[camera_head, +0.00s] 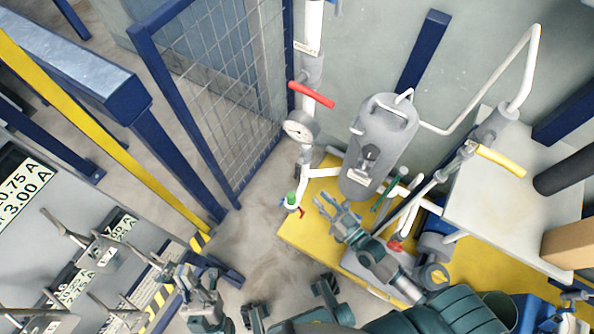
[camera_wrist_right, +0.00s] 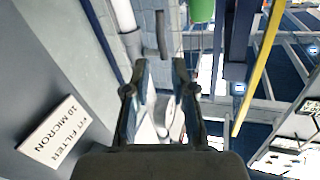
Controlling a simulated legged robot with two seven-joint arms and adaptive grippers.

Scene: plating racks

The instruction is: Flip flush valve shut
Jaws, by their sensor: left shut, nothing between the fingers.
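Several valve levers show in the head view: a red lever (camera_head: 312,95) on the upright pipe, a yellow lever (camera_head: 501,162) at right, a green lever (camera_head: 385,192) beside the grey tank, and a small red handle (camera_head: 396,247) low down. I cannot tell which is the flush valve. My right gripper (camera_head: 328,204) is open and empty, over the yellow platform in front of the tank. In the right wrist view its two fingers (camera_wrist_right: 161,75) stand apart. My left gripper (camera_head: 168,271) is shut and empty at lower left, away from the valves.
The grey tank (camera_head: 380,135) and pressure gauge (camera_head: 299,130) stand behind my right gripper. A yellow platform (camera_head: 302,228) lies below. A mesh fence (camera_head: 215,75) and yellow rail (camera_head: 105,140) bound the left. A green cylinder (camera_wrist_right: 201,10) shows in the wrist view.

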